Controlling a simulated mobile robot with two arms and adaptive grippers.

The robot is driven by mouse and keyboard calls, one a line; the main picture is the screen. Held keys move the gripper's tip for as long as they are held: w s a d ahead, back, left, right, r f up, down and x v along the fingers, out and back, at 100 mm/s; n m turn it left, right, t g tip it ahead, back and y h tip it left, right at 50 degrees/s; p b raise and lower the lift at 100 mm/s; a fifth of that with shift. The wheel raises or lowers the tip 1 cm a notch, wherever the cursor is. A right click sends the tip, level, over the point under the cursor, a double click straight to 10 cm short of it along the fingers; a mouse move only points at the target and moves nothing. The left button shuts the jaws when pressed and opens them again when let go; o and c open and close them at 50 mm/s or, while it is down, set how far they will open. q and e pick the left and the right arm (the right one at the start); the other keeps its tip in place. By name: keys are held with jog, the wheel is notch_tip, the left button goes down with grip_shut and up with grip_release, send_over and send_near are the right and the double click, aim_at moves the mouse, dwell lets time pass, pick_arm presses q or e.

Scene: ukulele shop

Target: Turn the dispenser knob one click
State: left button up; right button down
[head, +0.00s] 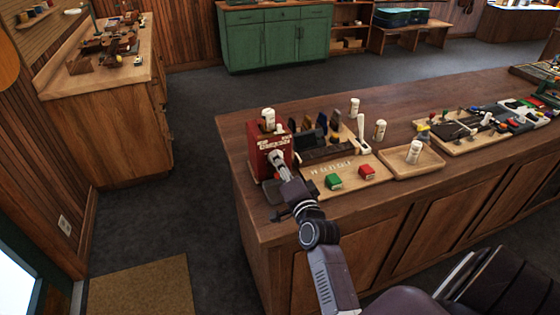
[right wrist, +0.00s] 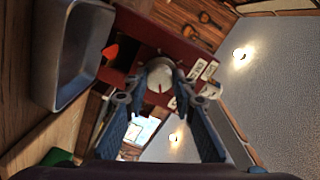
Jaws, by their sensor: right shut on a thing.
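The red dispenser (head: 262,143) stands at the left end of the wooden counter, with a pale bottle-like piece on top. In the right wrist view, its red body (right wrist: 196,62) shows behind a round white knob (right wrist: 160,72) with a red mark. My right gripper (right wrist: 160,84) is shut on the knob, one finger on each side. In the head view, my right gripper (head: 277,158) is at the dispenser's front and hides the knob. My left gripper is in neither view.
A grey tray (right wrist: 58,82) sits close by the dispenser in the wrist view. Right of the dispenser are a green block (head: 333,181), a red block (head: 367,172) and a wooden tray (head: 432,162) with a pale bottle. Tools crowd the counter's right.

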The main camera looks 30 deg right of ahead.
jog(key=shift+d+r+m, duration=0.15)
jog(key=shift+r+m, duration=0.25)
jog(key=shift+r, duration=0.05)
jog(key=c, duration=1.9)
grip_release()
jog(key=shift+o, duration=1.2)
jog(key=shift+w+f, duration=0.1)
jog(key=shift+o, duration=0.3)
jog(key=shift+w+f, duration=0.1)
jog(key=shift+f, duration=0.2)
jog(key=v, duration=1.2)
